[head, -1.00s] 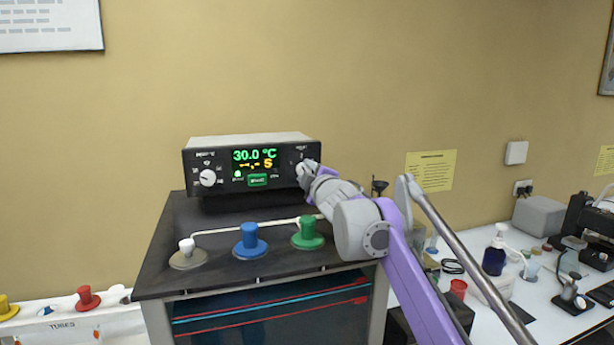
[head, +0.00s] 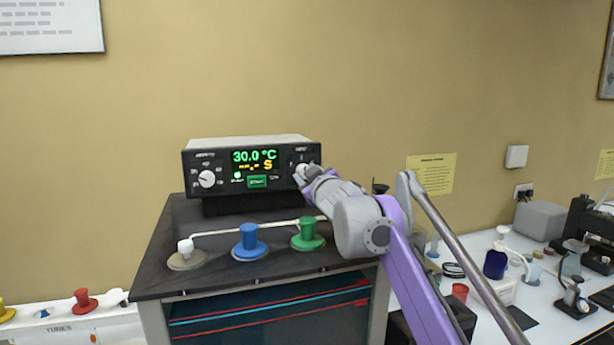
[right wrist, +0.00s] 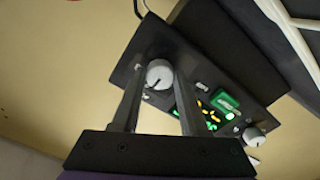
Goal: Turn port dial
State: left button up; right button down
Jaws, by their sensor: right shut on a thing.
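A black control box (head: 222,190) with a green display reading 30.0 °C stands on the dark cabinet. It has a white dial at each end of its front. My right gripper (head: 305,175) is at the right-hand dial (head: 299,169) and partly covers it in the head view. In the right wrist view that dial (right wrist: 159,74) sits between the two fingers of the gripper (right wrist: 160,82), which are shut on it. The left-hand dial (head: 207,179) is free; it also shows in the right wrist view (right wrist: 253,136). The dial labels are too small to read surely. My left gripper is not in view.
White, blue (head: 249,242) and green (head: 307,234) knobs stand on the cabinet top (head: 190,215) before the box, with a pale tube behind them. Bottles and lab devices crowd the white bench (head: 470,245) at right.

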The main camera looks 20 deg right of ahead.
dwell(0.4)
jog(key=shift+c, duration=2.2)
grip_release()
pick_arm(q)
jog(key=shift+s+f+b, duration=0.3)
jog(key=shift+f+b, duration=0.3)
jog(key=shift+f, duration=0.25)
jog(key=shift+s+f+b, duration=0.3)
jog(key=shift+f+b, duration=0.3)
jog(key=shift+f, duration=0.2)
pick_arm(e)
jog(key=s, duration=1)
jog(key=shift+s+d, duration=0.15)
jog(key=shift+s, duration=0.25)
